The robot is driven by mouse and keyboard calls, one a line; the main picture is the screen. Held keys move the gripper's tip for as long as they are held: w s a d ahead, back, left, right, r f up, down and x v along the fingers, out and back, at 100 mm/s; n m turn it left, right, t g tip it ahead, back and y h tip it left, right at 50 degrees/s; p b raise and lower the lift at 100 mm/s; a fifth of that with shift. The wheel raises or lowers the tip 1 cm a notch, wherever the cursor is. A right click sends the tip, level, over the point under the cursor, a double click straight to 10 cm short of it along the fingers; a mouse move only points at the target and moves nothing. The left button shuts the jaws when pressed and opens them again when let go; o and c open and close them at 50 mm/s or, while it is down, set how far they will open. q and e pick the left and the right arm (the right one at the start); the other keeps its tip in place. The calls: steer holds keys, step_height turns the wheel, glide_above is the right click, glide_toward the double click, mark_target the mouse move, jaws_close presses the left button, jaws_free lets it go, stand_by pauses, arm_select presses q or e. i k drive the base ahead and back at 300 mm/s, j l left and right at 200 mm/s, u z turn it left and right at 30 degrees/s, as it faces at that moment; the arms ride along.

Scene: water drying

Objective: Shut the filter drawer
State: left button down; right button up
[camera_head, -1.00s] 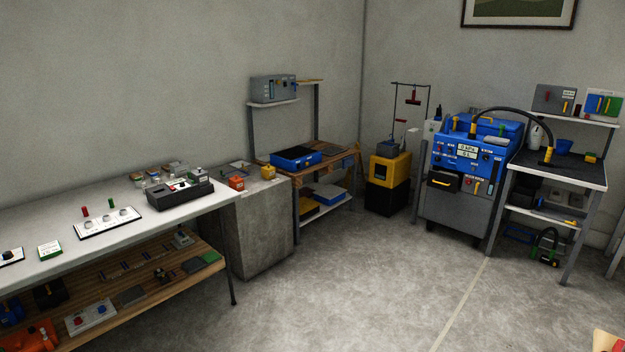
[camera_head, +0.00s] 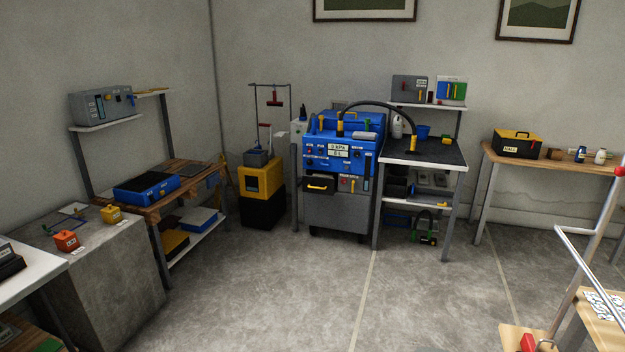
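The blue machine (camera_head: 340,152) stands against the back wall, on a grey lower cabinet (camera_head: 335,212). Its front carries a display and several controls. A dark drawer with a yellow handle (camera_head: 319,186) sits at the left of its front, below the blue panel. It looks like the filter drawer and seems to stick out a little, but at this distance I cannot tell how far. Neither of my grippers is in view.
A yellow and black unit (camera_head: 261,192) stands left of the machine. A dark-topped table (camera_head: 433,154) stands close on its right. A wooden bench (camera_head: 180,202) and concrete block (camera_head: 100,265) line the left. The floor (camera_head: 300,290) in front is clear.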

mark_target(311, 184)
steer(key=i+l, duration=0.1)
steer(key=i, duration=1.1)
steer(key=i+z, duration=0.1)
steer(key=i, duration=0.45)
steer(key=i+j, duration=0.1)
steer(key=i, duration=0.5)
steer(key=i+j+z, duration=0.15)
steer(key=i, duration=0.4)
steer(key=i+j+z, duration=0.1)
steer(key=i, duration=0.45)
steer(key=i+z, duration=0.15)
steer(key=i, duration=0.5)
steer(key=i+j+z, duration=0.1)
steer(key=i, duration=0.55)
steer(key=j, duration=0.1)
